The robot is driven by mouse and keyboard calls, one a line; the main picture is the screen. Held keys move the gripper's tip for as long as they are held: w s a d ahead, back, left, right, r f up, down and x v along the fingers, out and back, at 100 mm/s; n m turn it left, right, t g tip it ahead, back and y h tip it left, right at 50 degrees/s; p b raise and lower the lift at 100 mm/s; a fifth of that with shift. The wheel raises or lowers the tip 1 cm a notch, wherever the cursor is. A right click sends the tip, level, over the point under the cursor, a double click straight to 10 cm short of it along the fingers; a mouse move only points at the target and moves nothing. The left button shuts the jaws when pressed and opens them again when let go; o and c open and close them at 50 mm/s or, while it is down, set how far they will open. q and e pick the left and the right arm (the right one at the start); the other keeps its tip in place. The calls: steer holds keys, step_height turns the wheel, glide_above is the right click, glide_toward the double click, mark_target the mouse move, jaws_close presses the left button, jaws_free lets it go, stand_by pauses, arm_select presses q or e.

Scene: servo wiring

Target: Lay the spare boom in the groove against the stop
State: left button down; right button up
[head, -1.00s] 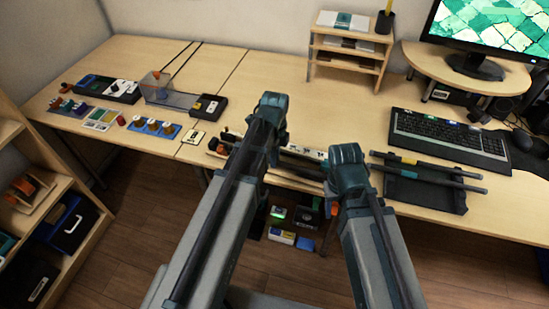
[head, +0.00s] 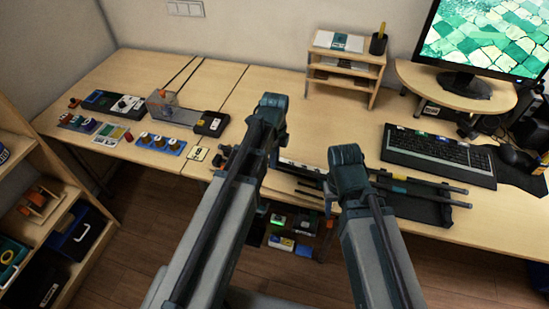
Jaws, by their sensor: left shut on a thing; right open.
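Two dark rods lie side by side at the right of the desk. The upper rod (head: 440,185) has a yellow band near its left part, and the lower rod (head: 440,199) has a blue band. They lie over a black holder (head: 432,214); its groove and stop cannot be made out. I cannot tell which rod is the spare boom. More thin dark rods (head: 310,183) show between my two arms. My arms rise in front of the desk, and both grippers are hidden behind my own arm links. What the left one holds is also hidden.
A keyboard (head: 440,155) lies behind the rods, with a monitor stand (head: 455,95) behind it. A wooden shelf (head: 345,75) stands at the back. Small parts and a black box (head: 211,124) lie on the left. The middle of the desk (head: 335,120) is clear.

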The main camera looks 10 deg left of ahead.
mark_target(272, 180)
arm_select(q)
steer(key=shift+w+f, duration=0.1)
steer(key=shift+f, duration=0.15)
steer(key=shift+f, duration=0.15)
step_height(272, 180, down, 8)
steer(key=b, duration=0.8)
steer(key=shift+f, duration=0.15)
steer(key=shift+a, duration=0.55)
stand_by(0.6)
steer(key=c, duration=0.7)
jaws_free()
step_height(272, 180, up, 14)
steer(key=p, duration=1.3)
steer(key=shift+f, duration=0.1)
